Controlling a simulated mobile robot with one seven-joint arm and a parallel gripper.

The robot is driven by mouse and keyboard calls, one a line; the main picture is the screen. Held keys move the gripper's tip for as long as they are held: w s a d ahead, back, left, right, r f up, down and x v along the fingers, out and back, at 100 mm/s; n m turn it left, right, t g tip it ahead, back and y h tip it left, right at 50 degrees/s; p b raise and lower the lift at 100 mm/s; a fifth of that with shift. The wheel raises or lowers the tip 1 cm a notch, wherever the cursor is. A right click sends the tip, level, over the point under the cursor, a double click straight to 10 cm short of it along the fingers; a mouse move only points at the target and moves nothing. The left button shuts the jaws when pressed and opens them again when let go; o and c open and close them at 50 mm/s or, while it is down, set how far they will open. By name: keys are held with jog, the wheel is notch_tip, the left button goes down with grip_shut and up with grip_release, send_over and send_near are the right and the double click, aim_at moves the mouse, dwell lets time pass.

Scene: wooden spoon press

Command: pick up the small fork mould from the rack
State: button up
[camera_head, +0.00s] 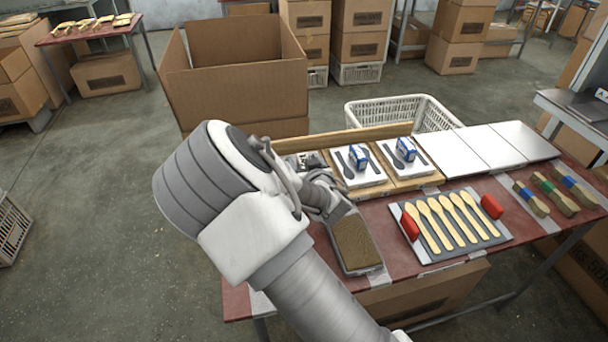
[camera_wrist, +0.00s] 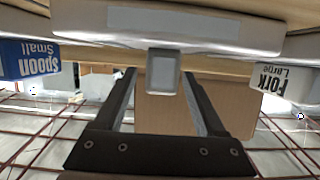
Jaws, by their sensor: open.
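In the head view, a row of moulds lies on the rack (camera_head: 345,137) along the back of the table. Two white moulds, one (camera_head: 358,180) left of the other (camera_head: 408,170), carry blue-and-white labels and dark utensil shapes. A greyer item (camera_head: 303,160) at the left end is partly hidden by my arm. My gripper (camera_wrist: 160,78) is open at the rack's left part. In the wrist view, a pale mould (camera_wrist: 190,30) with a grey block (camera_wrist: 164,74) is ahead, the block between my fingers. Side labels read "Spoon Small" (camera_wrist: 28,58) and "Fork Large" (camera_wrist: 278,84). I cannot tell which mould is the small fork.
A brown-topped tray (camera_head: 355,245) lies in front of the rack. A grey tray of wooden spoons (camera_head: 480,240) with red end pieces (camera_head: 410,225) is to its right. White plates (camera_head: 450,155) continue the row. An open carton (camera_head: 240,85) and white basket (camera_head: 400,110) stand behind.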

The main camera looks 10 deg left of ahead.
jog(key=shift+w, duration=0.15)
grip_shut()
dwell(1.3)
jog(key=shift+r, duration=0.1)
